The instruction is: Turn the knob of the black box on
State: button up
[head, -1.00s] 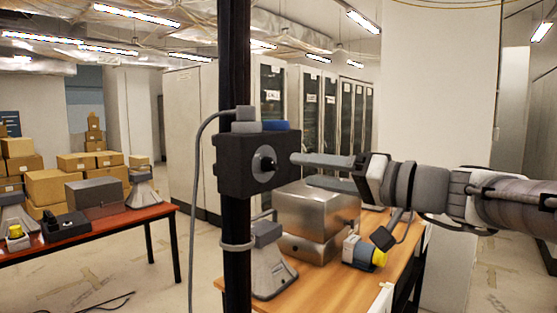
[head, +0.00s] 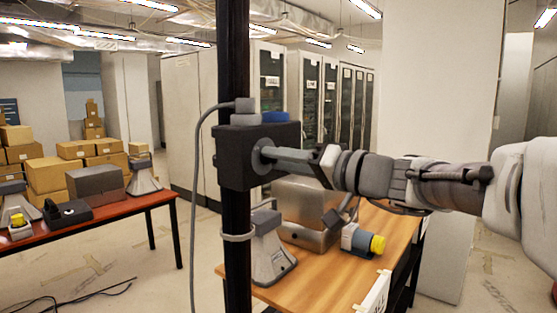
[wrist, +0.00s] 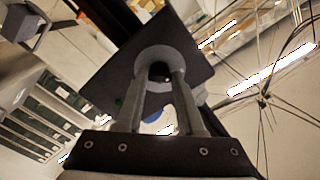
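The black box (head: 232,150) is fixed on a dark vertical post in the head view. It has a blue button (head: 274,116) and a grey button on top. Its grey round knob plate (wrist: 141,62) faces my gripper, with a dark knob (wrist: 161,71) in the middle. My gripper (head: 270,154) reaches the box from the right, its fingertips at the knob plate. In the wrist view the two fingers stand apart on either side of the knob. I cannot tell whether they press on it. My gripper hides most of the knob in the head view.
A wooden table (head: 250,291) behind the post holds a metal box (head: 305,238), a grey cone-shaped device and a yellow-ended device (head: 362,242). A grey cable (head: 194,220) hangs left of the post.

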grip_shut()
jog(key=shift+m+b, duration=0.3)
jog(key=shift+b, duration=0.1)
jog(key=m+b, duration=0.2)
jog(key=shift+f+m, duration=0.15)
jog(key=shift+m, duration=0.15)
jog(key=shift+r+m, duration=0.15)
jog(key=shift+m, duration=3.5)
jog(key=shift+r+m, duration=0.1)
jog(key=shift+m, duration=3.55)
